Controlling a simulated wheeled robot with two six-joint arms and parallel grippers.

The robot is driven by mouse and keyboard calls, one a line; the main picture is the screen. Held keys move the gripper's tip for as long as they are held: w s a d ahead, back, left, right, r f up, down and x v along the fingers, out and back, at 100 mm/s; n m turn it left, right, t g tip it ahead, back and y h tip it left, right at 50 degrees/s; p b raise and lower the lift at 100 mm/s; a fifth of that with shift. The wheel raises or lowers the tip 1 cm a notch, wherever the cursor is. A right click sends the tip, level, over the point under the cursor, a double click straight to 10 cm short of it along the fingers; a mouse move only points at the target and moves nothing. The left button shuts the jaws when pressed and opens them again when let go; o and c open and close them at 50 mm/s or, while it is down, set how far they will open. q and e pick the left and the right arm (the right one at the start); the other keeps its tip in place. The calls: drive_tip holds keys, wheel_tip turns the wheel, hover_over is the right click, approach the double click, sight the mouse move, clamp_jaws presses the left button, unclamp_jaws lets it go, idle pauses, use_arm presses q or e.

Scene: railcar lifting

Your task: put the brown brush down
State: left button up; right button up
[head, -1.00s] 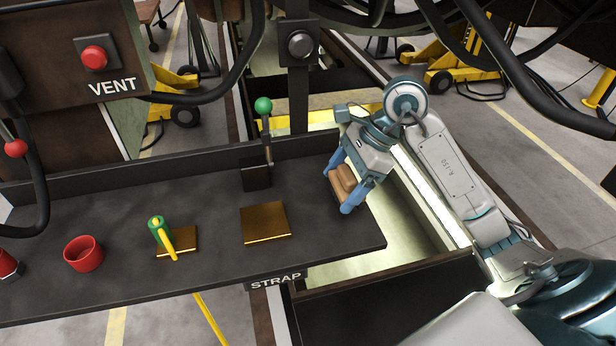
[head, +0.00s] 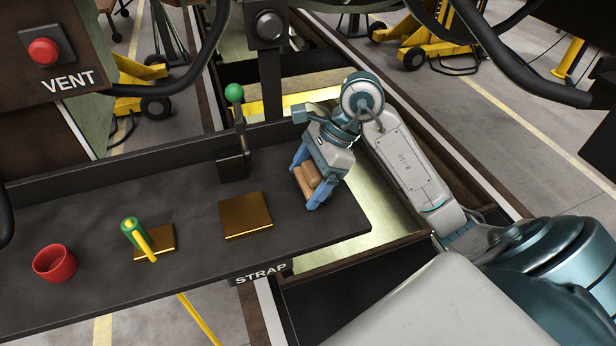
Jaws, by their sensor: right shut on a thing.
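The brown brush (head: 309,178) is between the blue fingers of my right gripper (head: 305,188), which is shut on it. The gripper holds it at the right end of the dark bench shelf (head: 200,268). The brush is low over the shelf; I cannot tell whether it touches the surface. My left gripper is not in view.
A bare brass plate (head: 245,214) lies left of the brush. Another brass plate (head: 165,243) has a green and yellow handle (head: 135,236) over it. A red cup (head: 55,263) stands further left. A green-knobbed lever (head: 234,93) rises at the back. An open pit (head: 385,215) lies right of the shelf.

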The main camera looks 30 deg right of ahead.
drive_tip(key=shift+f, duration=0.2)
drive_tip(key=o, duration=1)
drive_tip(key=shift+d, duration=0.25)
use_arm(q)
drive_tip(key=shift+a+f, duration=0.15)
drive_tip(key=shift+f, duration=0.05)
use_arm(e)
drive_tip(key=shift+o, duration=0.2)
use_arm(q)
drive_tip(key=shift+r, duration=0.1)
use_arm(e)
drive_tip(key=shift+a, duration=0.1)
drive_tip(key=shift+r, duration=0.15)
drive_tip(key=b+v, duration=0.1)
drive_tip(key=v, duration=0.1)
drive_tip(key=b+v, duration=0.1)
drive_tip(key=v, duration=0.2)
drive_tip(key=shift+w+d, duration=0.15)
drive_tip(key=shift+d, duration=0.1)
use_arm(q)
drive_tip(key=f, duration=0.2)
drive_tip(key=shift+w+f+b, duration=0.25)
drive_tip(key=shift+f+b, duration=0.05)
drive_tip(key=shift+b, duration=0.05)
use_arm(e)
drive_tip(key=v, duration=0.5)
drive_tip(key=shift+r, duration=0.25)
